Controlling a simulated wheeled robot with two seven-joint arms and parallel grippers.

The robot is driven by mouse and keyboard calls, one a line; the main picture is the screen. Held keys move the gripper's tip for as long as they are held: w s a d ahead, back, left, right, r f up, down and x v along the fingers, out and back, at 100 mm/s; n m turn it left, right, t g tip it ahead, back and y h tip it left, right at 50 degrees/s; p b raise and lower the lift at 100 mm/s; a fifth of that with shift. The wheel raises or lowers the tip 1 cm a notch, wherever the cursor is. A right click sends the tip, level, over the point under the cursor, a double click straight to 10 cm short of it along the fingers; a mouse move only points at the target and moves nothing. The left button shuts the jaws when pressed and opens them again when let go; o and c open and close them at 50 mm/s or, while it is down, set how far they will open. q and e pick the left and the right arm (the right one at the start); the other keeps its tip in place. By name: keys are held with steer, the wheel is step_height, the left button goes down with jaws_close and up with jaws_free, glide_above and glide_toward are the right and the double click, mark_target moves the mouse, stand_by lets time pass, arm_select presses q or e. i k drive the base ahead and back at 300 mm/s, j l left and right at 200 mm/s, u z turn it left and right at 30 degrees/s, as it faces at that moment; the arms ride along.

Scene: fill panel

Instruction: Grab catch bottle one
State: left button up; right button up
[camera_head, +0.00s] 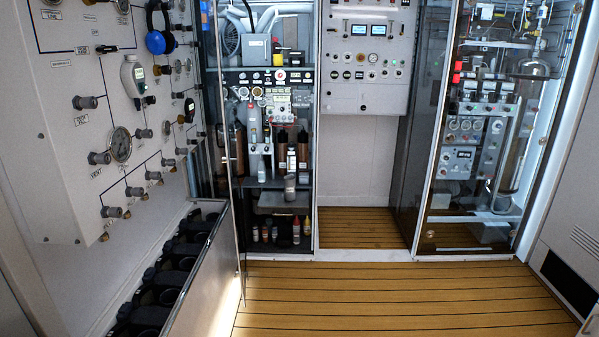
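No bottle in view carries a label that I can read as catch bottle one, so I cannot tell which it is. Two dark cylinders (282,150) (303,152) with pale bands stand higher in the same cabinet. A long rack (208,270) at the lower left has a row of black holders (165,279); whether they hold bottles is too dark to tell. Neither of my grippers is in view.
A second equipment cabinet (485,150) stands at the right. A control panel (365,60) hangs between the cabinets. The plank floor (390,295) is clear.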

mark_target(261, 168)
steer(key=i+u, duration=0.1)
steer(key=i, duration=0.85)
steer(key=i+l+u, duration=0.1)
steer(key=i, duration=0.8)
steer(key=i+l+u, duration=0.2)
steer(key=i, duration=0.15)
steer(key=i+l+u, duration=0.15)
steer(key=i, duration=0.2)
steer(key=i+l+u, duration=0.15)
steer(key=i+u, duration=0.2)
steer(key=i+l+u, duration=0.2)
steer(key=u, duration=0.2)
steer(key=i+l+u, duration=0.35)
